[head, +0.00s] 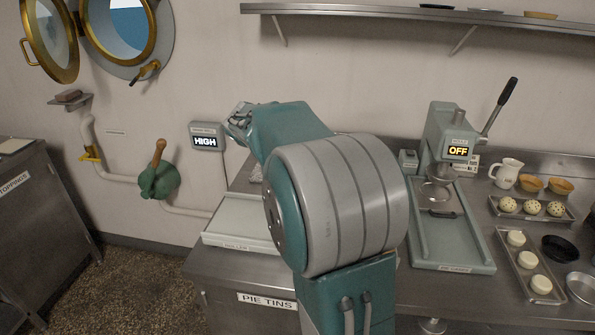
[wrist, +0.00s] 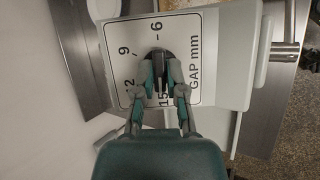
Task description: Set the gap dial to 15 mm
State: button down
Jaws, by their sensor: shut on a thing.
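The gap dial (wrist: 158,54) is a dark knob on a white plate (wrist: 118,48) marked "GAP mm" with 6, 9, 12 and 15, seen in the wrist view. My gripper (wrist: 160,72) is shut on the knob, one finger on each side. A dark bar runs down between the fingers toward the 15 mark; its tip is partly hidden, so the exact reading cannot be told. In the head view my gripper (head: 239,122) shows only partly past my arm, and the dial is hidden there.
A wall display (head: 205,142) reads "HIGH". A pale tray (head: 235,228) lies on the steel counter left of my arm. At right stand a press (head: 450,130) reading "OFF", a white jug (head: 507,172) and trays of dough balls (head: 533,208). A green valve (head: 158,180) is on the wall pipe.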

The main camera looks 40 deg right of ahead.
jog(key=shift+s+f+n, duration=0.1)
jog(key=shift+f+n, duration=0.2)
jog(key=shift+f, duration=0.05)
dwell(0.3)
jog(key=c, duration=0.7)
grip_release()
jog(key=shift+a, duration=0.1)
jog(key=shift+r, duration=0.2)
jog(key=shift+w+a+r, duration=0.15)
jog(key=shift+w+r, duration=0.05)
jog(key=shift+r, duration=0.15)
jog(key=v, duration=1.1)
jog(key=shift+a+f, duration=0.2)
